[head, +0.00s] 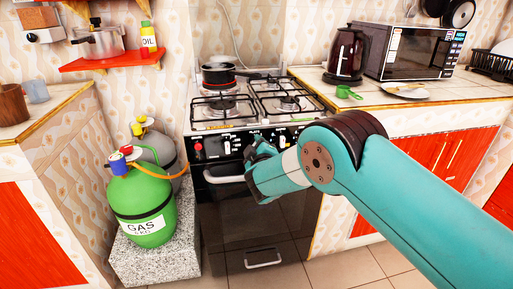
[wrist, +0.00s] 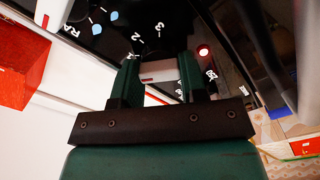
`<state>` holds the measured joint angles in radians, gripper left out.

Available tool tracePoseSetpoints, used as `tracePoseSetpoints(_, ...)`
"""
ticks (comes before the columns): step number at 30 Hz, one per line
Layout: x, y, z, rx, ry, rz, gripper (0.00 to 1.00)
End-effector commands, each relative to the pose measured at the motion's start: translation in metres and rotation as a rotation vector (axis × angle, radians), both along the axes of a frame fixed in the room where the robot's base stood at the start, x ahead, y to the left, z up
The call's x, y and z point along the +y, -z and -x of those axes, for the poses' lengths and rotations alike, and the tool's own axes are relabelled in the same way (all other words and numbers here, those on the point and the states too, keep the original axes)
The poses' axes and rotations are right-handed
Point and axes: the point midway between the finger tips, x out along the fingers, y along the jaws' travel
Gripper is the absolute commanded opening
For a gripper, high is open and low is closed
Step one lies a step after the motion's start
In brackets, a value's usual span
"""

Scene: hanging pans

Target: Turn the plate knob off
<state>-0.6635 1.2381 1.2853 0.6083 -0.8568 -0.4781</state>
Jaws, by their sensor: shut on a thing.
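The stove's black control panel (head: 228,144) faces me below the burners. A small red light (wrist: 204,50) glows to the right of the fingers. The knob's exact setting cannot be told.
A black pan (head: 218,75) sits on a back burner. The oven door handle (head: 224,177) juts out below the panel. A green gas bottle (head: 144,205) stands on a stone block at left. The right counter holds a kettle (head: 346,54) and a microwave (head: 418,53).

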Motion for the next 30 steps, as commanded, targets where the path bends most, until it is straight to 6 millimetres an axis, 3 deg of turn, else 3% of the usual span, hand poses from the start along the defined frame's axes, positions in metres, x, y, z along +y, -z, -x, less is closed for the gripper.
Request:
tracePoseSetpoints(18,0.0012,0.0014,0.0006,-0.134,-0.001,0.466,0.16)
tracePoseSetpoints(30,0.0013,0.0019,0.0007,-0.17,-0.002,0.591,0.16)
